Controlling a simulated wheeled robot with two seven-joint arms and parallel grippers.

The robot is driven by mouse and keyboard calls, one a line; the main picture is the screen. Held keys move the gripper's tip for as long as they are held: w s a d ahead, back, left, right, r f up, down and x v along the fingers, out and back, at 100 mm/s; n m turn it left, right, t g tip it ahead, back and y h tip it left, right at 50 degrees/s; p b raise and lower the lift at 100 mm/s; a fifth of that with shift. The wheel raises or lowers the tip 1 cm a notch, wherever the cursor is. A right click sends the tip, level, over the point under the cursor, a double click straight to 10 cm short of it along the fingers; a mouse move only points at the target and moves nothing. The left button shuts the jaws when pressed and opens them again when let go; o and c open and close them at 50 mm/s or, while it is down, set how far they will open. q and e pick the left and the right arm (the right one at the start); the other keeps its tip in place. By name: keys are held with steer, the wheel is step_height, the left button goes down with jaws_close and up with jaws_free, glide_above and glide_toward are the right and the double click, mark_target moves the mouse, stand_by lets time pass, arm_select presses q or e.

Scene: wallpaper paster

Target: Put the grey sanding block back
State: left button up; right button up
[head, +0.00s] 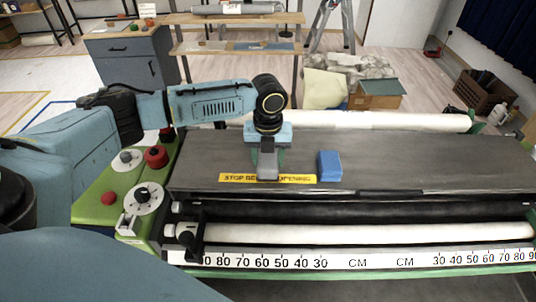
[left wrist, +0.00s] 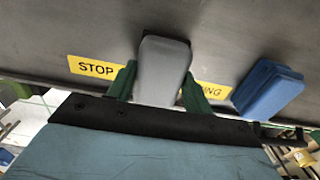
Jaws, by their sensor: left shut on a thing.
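The grey sanding block (head: 267,168) is between the fingers of my left gripper (head: 267,150), over the dark lid of the pasting machine (head: 420,160). It partly covers the yellow warning label (head: 233,178). In the left wrist view, the grey block (left wrist: 163,70) stands between the two green fingers, which are shut on its sides. I cannot tell whether its lower end touches the lid. A blue block (head: 329,165) rests on the lid to the right of the grey one; it also shows in the left wrist view (left wrist: 267,90). My right gripper is not in view.
The green control panel (head: 110,190) with knobs and a red button is left of the lid. A white roller (head: 400,233) and a centimetre scale (head: 380,260) run along the front. A paper roll (head: 400,121) lies behind. The lid's right side is clear.

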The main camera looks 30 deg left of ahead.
mark_target(268, 156)
arm_select(q)
steer(key=shift+f, duration=0.15)
steer(key=o, duration=1)
steer(key=shift+f+b, duration=0.1)
steer(key=shift+b, duration=0.35)
steer(key=r, duration=1.3)
steer(key=shift+w+a+r, duration=0.2)
steer(key=shift+w+r, duration=0.05)
steer(key=shift+r, duration=0.1)
